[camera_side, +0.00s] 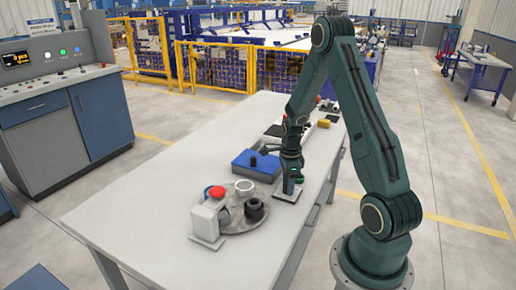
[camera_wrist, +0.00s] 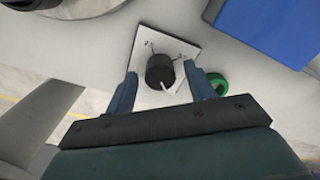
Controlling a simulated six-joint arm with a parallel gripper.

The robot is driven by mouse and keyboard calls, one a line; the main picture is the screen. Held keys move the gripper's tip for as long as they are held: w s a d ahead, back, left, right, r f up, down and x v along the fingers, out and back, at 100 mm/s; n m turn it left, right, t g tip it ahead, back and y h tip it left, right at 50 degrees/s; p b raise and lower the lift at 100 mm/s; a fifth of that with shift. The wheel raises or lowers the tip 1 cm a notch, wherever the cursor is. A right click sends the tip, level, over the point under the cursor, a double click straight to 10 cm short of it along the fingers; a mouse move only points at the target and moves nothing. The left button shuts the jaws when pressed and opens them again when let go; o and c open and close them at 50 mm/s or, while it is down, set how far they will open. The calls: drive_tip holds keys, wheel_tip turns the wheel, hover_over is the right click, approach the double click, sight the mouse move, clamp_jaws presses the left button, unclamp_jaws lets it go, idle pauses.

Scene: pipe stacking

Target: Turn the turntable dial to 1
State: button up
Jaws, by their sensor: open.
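The dial is a black round knob (camera_wrist: 160,70) on a small white plate (camera_wrist: 186,47) with faint marks, too small to read surely. A pale pointer line shows on the knob's lower edge in the wrist view. My gripper (camera_wrist: 161,86) is open, with one finger on each side of the knob; I see gaps between the fingers and the knob. In the side view my gripper (camera_side: 290,182) is low over the white plate (camera_side: 285,196) and hides the knob. The round grey turntable (camera_side: 230,226) stands to the left on the table, bearing several rings and cups.
A blue box (camera_side: 247,168) stands just behind and left of my gripper. A green ring (camera_wrist: 218,84) lies close to the right finger in the wrist view. The table's front left is clear.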

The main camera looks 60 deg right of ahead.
drive_tip(key=shift+f, duration=0.15)
drive_tip(key=c, duration=1)
